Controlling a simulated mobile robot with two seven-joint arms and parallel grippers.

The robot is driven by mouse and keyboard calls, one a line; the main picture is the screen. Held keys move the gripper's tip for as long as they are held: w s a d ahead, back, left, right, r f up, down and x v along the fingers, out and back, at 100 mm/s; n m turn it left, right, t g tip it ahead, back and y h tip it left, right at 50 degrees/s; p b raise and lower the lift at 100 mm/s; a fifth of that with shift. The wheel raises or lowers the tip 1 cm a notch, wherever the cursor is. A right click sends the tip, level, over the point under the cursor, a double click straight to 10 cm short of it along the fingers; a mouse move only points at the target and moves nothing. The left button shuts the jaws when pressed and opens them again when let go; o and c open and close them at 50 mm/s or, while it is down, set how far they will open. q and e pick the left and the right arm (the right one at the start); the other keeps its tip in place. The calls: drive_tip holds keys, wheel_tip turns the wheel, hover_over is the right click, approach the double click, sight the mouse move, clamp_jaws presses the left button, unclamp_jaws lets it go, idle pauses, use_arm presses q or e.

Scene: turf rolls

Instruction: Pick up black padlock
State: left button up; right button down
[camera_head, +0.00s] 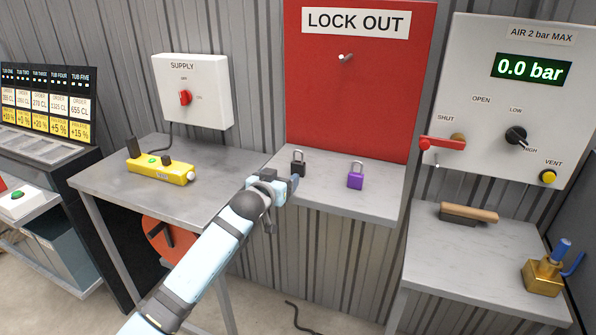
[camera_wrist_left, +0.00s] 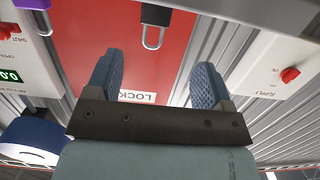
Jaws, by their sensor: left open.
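The black padlock (camera_head: 298,169) stands upright, shackle up, on the grey shelf (camera_head: 334,203) below the red LOCK OUT board. My left gripper (camera_head: 281,181) is just in front of it and slightly to its left in the head view. The left wrist view is upside down. There the padlock (camera_wrist_left: 155,15) shows beyond the open fingers (camera_wrist_left: 156,68), roughly in line with the gap between them. The fingers are apart and hold nothing. I cannot tell whether a finger touches the padlock. My right gripper is not in view.
A purple padlock (camera_head: 356,181) stands on the same shelf to the right. A peg (camera_head: 346,57) sticks out of the red board (camera_head: 350,105). A table with a yellow power strip (camera_head: 160,168) is at left. A brush (camera_head: 468,212) and brass valve (camera_head: 547,276) lie at right.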

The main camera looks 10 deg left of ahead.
sight(297, 166)
use_arm(q)
drive_tip(key=x, duration=0.4)
drive_tip(key=shift+w+d+f, duration=0.1)
drive_tip(key=shift+w+d, duration=0.05)
drive_tip(key=shift+w, duration=0.1)
drive_tip(key=shift+d+b+x, duration=0.15)
drive_tip(key=shift+b+x, duration=0.1)
drive_tip(key=shift+x, duration=1.05)
drive_tip(key=shift+d+b+x, duration=0.15)
drive_tip(key=shift+b+x, duration=0.05)
drive_tip(key=shift+x, duration=1.1)
drive_tip(key=shift+s+f, duration=0.1)
drive_tip(key=c, duration=1.1)
drive_tip(key=shift+o, duration=0.2)
drive_tip(key=shift+s, duration=0.1)
